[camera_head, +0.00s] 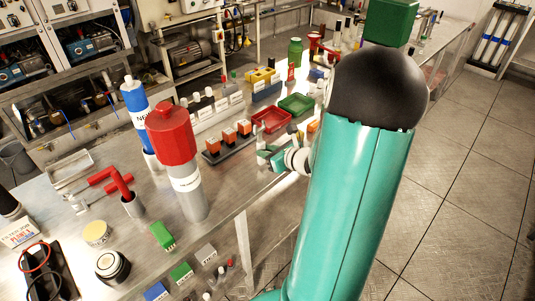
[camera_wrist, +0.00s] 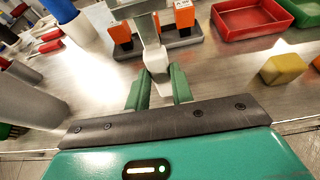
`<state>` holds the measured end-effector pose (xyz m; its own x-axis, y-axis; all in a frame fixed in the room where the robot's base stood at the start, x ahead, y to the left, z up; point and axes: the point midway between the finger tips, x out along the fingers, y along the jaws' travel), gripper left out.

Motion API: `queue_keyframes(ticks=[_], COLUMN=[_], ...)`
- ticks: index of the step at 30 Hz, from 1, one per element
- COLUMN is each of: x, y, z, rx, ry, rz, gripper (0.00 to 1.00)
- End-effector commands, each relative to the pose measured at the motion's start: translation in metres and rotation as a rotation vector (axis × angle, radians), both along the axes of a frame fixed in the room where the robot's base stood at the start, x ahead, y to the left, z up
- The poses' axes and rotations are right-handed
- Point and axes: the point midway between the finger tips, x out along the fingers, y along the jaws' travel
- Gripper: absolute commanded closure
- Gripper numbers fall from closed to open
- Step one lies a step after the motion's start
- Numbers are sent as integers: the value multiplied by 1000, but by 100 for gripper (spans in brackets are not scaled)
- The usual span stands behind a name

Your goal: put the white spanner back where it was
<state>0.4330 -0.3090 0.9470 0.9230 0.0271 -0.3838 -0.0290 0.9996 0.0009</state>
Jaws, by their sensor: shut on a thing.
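The white spanner (camera_wrist: 151,42) is upright in the wrist view, its lower end between the green fingers of my gripper (camera_wrist: 158,86). My gripper is shut on it. The spanner's upper part overlaps a dark grey tray (camera_wrist: 187,41) that holds orange blocks (camera_wrist: 122,33), and it appears between two of them. I cannot tell whether it touches the tray. In the head view my gripper (camera_head: 268,158) is over the bench at the right end of this tray (camera_head: 238,149). The spanner is too small to make out there.
A red tray (camera_head: 271,121) and a green tray (camera_head: 296,104) lie beyond my gripper. A yellow block (camera_wrist: 284,69) is at the right of the wrist view. A tall red-capped bottle (camera_head: 187,190) stands to the left. Some bare bench (camera_head: 228,190) shows near the front edge.

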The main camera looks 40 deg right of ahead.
Motion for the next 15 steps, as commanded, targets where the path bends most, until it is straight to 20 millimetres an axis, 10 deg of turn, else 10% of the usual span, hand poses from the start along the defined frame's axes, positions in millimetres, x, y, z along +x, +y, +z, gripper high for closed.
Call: queue_keyframes(ticks=[13, 15], x=[0, 0], y=[0, 0], z=[-13, -13], rx=[-1, -1], ry=[-1, 0], rz=[-1, -1], gripper=[100, 65])
